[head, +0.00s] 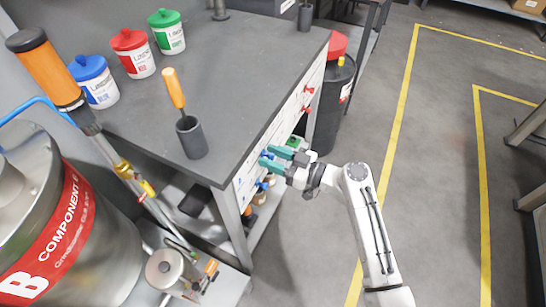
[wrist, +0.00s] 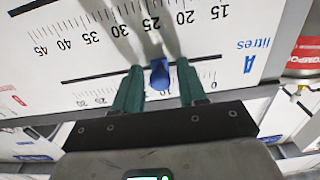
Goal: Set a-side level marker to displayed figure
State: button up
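The white scale panel (wrist: 60,30) fills much of the wrist view, upside down, with the letter A and "litres" in blue. Its numbers run from about 15 to 45 on one row, with a second row partly hidden. A blue marker (wrist: 159,75) sticks out of it by a dark slot line. My gripper (wrist: 160,80) is open, with one green finger either side of the marker and a gap on both sides. In the head view my gripper (head: 272,158) is at the bench's side panel (head: 284,122). A lit green display (wrist: 148,178) is cut off and unreadable.
Red knobs (head: 308,89) sit farther along the side panel. The grey bench (head: 235,70) carries lidded tubs and a cup (head: 191,138) with an orange-handled tool. A dark drum (head: 335,100) stands beyond it. Open floor (head: 440,150) lies to the right.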

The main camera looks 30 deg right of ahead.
jog(key=shift+o, duration=0.3)
jog(key=b+v, duration=0.1)
jog(key=v, duration=1)
jog(key=s+a+f+m+g+h+p, duration=0.1)
jog(key=s+a+f+g+h+p, duration=0.15)
jog(key=s+g, duration=0.3)
jog(key=s+a+f+m+g+h+p, duration=0.1)
jog(key=s+a+f+g, duration=0.3)
jog(key=s, duration=0.2)
jog(key=s+d+r+m+g+h+p, duration=0.1)
jog(key=s+d+r+m+g+h, duration=0.1)
jog(key=s, duration=0.4)
jog(key=s+d+r+m+g+h+p, duration=0.2)
jog(key=s+d+m+h, duration=0.1)
jog(key=s+h, duration=0.2)
jog(key=shift+s+m, duration=0.3)
jog(key=shift+s, duration=0.45)
